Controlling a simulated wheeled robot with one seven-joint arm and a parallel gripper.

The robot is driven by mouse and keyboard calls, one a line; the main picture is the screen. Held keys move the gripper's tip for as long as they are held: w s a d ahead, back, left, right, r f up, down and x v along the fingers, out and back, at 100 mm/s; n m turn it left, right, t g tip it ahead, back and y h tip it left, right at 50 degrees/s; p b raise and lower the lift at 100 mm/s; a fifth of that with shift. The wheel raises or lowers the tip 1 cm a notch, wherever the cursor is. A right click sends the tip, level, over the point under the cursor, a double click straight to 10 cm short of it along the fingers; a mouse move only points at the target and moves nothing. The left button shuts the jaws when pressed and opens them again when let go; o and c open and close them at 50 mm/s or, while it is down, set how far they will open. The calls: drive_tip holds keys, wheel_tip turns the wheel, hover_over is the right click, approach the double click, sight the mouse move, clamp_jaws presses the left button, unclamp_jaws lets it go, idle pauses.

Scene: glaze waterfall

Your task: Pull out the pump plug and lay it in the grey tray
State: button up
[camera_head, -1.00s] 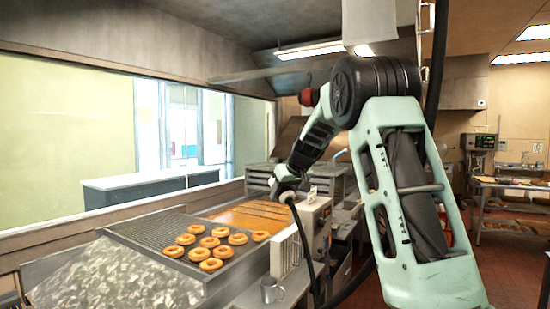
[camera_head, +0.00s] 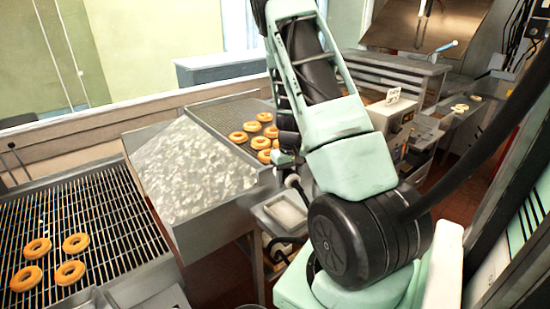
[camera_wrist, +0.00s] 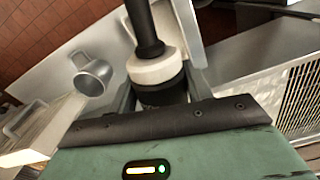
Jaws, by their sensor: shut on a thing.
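My gripper (camera_wrist: 160,98) is shut on the pump plug (camera_wrist: 155,68), which has a pale collar, a dark body and a black cable running up out of the wrist view. A small light-grey tray (camera_head: 268,214) lies on a metal side shelf, just below and left of the plug in the head view. The plug appears above the shelf and apart from the tray.
A metal cup (camera_wrist: 93,77) stands near the plug in the wrist view. Behind are the glaze table (camera_head: 190,165) and a rack of doughnuts (camera_head: 222,118). A white control box (camera_head: 390,115) stands right. A wire rack (camera_head: 100,225) with doughnuts is front left.

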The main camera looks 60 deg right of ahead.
sight(289, 171)
drive_tip(key=shift+a+f+b, duration=0.1)
drive_tip(key=shift+f+b, duration=0.25)
drive_tip(key=shift+f, duration=0.25)
wheel_tip(289, 171, down, 12)
drive_tip(key=b, duration=0.7)
drive_tip(key=shift+r, duration=0.25)
drive_tip(key=o, duration=1.4)
drive_tip(key=shift+c, duration=0.2)
drive_tip(key=shift+w+r+b, duration=0.1)
drive_tip(key=shift+r+b, duration=0.25)
drive_tip(key=shift+r, duration=0.15)
wheel_tip(289, 171, up, 16)
drive_tip(key=b, duration=0.3)
drive_tip(key=shift+r, duration=0.25)
